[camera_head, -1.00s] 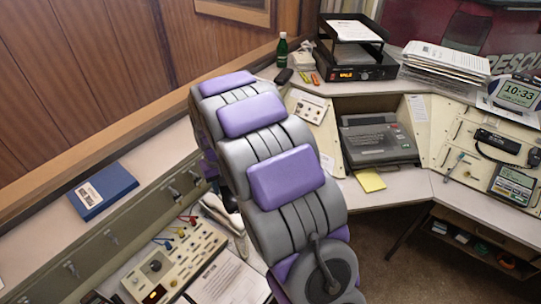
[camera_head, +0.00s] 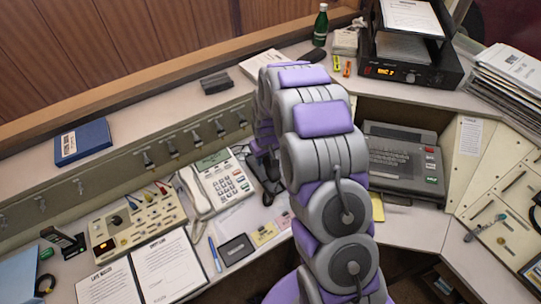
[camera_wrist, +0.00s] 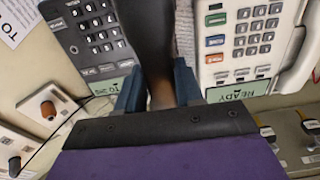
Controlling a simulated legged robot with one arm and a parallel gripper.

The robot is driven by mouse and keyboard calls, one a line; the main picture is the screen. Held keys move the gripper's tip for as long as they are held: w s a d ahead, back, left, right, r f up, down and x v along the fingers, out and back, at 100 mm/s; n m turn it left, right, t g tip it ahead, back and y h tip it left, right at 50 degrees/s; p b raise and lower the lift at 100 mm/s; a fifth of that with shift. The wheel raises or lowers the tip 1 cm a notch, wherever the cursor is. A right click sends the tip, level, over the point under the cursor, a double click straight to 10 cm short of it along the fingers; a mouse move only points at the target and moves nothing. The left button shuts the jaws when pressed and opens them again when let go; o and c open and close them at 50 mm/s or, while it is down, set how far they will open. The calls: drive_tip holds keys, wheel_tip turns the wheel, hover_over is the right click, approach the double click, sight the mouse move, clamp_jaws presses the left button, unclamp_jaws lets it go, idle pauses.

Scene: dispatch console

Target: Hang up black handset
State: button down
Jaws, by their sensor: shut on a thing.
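In the wrist view my gripper (camera_wrist: 158,88) is shut on the black handset (camera_wrist: 147,35), which runs up from between the blue fingers to the top edge. A dark grey phone with a keypad (camera_wrist: 98,32) lies behind and left of the handset. Its cradle is not clearly visible, and I cannot tell whether the handset touches it. In the head view my arm covers most of that phone, and the gripper end shows only as a dark shape beside the white phone (camera_head: 222,182).
The white phone (camera_wrist: 240,40) with its white handset (camera_wrist: 300,55) is close on the right in the wrist view. A wooden ledge runs behind.

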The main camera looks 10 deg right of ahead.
sight(262, 172)
drive_tip(key=shift+w+a+f, duration=0.15)
drive_tip(key=shift+a+f, duration=0.6)
drive_tip(key=shift+f, duration=0.1)
drive_tip(key=d+f, duration=0.1)
drive_tip(key=d+f+b, duration=0.1)
drive_tip(key=d+f, duration=0.1)
drive_tip(key=shift+w+f, duration=0.25)
drive_tip(key=shift+w+a+f+b, duration=0.1)
drive_tip(key=shift+a+f+b, duration=0.15)
drive_tip(key=shift+a+f, duration=0.4)
drive_tip(key=shift+w+a+f+b, duration=0.1)
drive_tip(key=shift+a+f+b, duration=0.15)
drive_tip(key=shift+a+f, duration=0.35)
drive_tip(key=shift+d+r, duration=0.2)
drive_tip(key=shift+d, duration=0.7)
drive_tip(key=shift+a, duration=1)
drive_tip(key=shift+d+f, duration=0.2)
drive_tip(key=shift+d, duration=0.6)
drive_tip(key=shift+a+f, duration=0.2)
drive_tip(key=shift+a, duration=0.45)
drive_tip(key=shift+d, duration=0.6)
drive_tip(key=shift+a, duration=0.3)
